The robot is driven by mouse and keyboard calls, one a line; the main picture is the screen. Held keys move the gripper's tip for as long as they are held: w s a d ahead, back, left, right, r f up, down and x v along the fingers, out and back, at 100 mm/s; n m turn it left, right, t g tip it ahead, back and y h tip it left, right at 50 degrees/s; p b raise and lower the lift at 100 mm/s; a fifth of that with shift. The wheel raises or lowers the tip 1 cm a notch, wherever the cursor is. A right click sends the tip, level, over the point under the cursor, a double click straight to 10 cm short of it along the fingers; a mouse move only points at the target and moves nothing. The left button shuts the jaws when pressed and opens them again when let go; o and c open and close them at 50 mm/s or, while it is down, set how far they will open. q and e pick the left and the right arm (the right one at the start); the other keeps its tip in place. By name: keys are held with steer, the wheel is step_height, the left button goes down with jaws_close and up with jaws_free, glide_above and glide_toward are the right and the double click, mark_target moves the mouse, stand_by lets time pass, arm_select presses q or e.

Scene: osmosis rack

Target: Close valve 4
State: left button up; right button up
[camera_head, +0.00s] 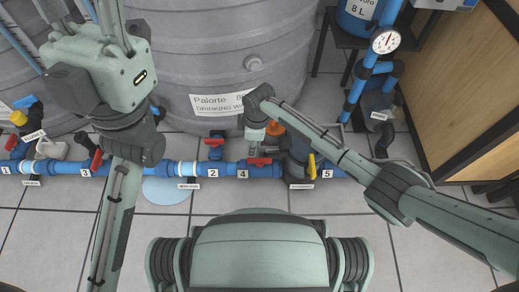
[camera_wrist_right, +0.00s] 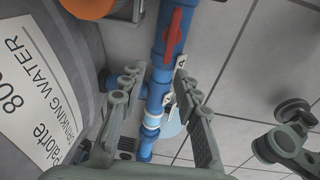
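Valve 4 has a red handle (camera_head: 260,161) that lies along the blue floor pipe, beside the label 4 (camera_head: 243,172). In the right wrist view the red handle (camera_wrist_right: 173,38) is at the top centre, in line with the pipe. My right gripper (camera_head: 254,148) points down just above this valve. In its wrist view my right gripper (camera_wrist_right: 155,75) is open and empty, its fingers spread on both sides of the pipe; I see no contact with the handle. My left gripper (camera_head: 82,12) is raised at the upper left, fingers apart, tips cut off by the frame edge.
A grey drinking-water tank (camera_head: 190,60) stands behind the pipe. Near valve 4 are another red-handled valve (camera_head: 215,142), a yellow-handled valve (camera_head: 312,166) and the label 5 (camera_head: 327,173). A gauge (camera_head: 386,41) and a wooden cabinet (camera_head: 465,85) stand right. Tiled floor in front is clear.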

mark_target(260, 159)
steer(key=shift+s+d+f+g+h, duration=0.1)
steer(key=shift+d+f+g+h, duration=0.2)
steer(key=shift+d, duration=0.3)
steer(key=shift+s+d+f+g+h, duration=0.1)
steer(key=shift+d+f+g+h, duration=0.1)
steer(key=shift+d+f, duration=0.25)
step_height(260, 159, down, 7)
steer(key=b, duration=0.4)
steer(key=shift+d, duration=0.1)
jaws_close()
